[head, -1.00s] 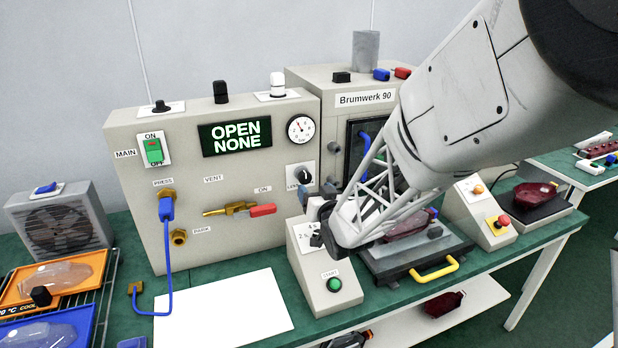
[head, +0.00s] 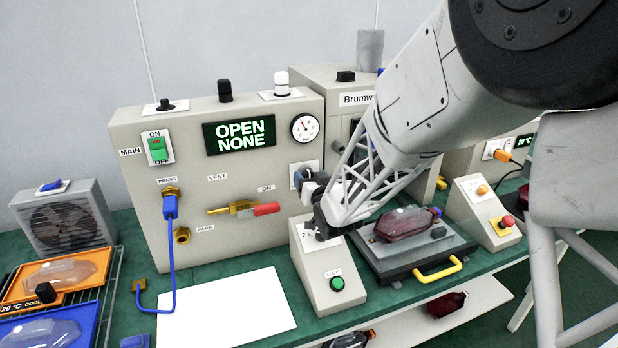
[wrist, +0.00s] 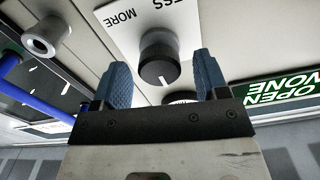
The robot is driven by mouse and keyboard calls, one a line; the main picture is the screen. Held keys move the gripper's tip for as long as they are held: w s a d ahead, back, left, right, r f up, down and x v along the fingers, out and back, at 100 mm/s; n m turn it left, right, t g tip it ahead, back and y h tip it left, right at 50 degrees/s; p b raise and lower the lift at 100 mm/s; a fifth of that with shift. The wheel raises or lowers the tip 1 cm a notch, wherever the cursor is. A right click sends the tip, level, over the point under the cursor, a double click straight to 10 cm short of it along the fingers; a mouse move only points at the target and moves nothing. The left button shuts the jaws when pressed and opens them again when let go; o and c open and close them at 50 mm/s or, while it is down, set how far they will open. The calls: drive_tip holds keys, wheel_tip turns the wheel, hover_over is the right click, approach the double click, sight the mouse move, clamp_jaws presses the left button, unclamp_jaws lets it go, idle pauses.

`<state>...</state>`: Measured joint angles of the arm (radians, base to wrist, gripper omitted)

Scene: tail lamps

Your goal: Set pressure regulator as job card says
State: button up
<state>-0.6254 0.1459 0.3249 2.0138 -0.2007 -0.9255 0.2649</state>
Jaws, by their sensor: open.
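The regulator knob (wrist: 158,62) is black with a white pointer mark, on a white plate (wrist: 128,22) lettered MORE and partly "ESS" in the wrist view. My gripper (wrist: 163,74) is open, its blue fingers on either side of the knob's picture; I cannot tell whether they touch it. In the head view my gripper (head: 318,200) is in front of the panel's right part and hides the knob; the plate's edge (head: 297,178) shows. The pressure gauge (head: 305,127) is above; its reading is too small to tell. No readable job card is in view.
The panel display (head: 239,134) reads OPEN NONE. A red-handled valve (head: 265,209) and blue hose (head: 170,235) are to the left. A sloped START box (head: 330,275) stands below my gripper. A blank white sheet (head: 225,308) lies on the green bench.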

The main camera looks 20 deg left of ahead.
drive_tip(key=shift+w+a, duration=0.4)
drive_tip(key=shift+a, duration=0.05)
drive_tip(key=c, duration=0.9)
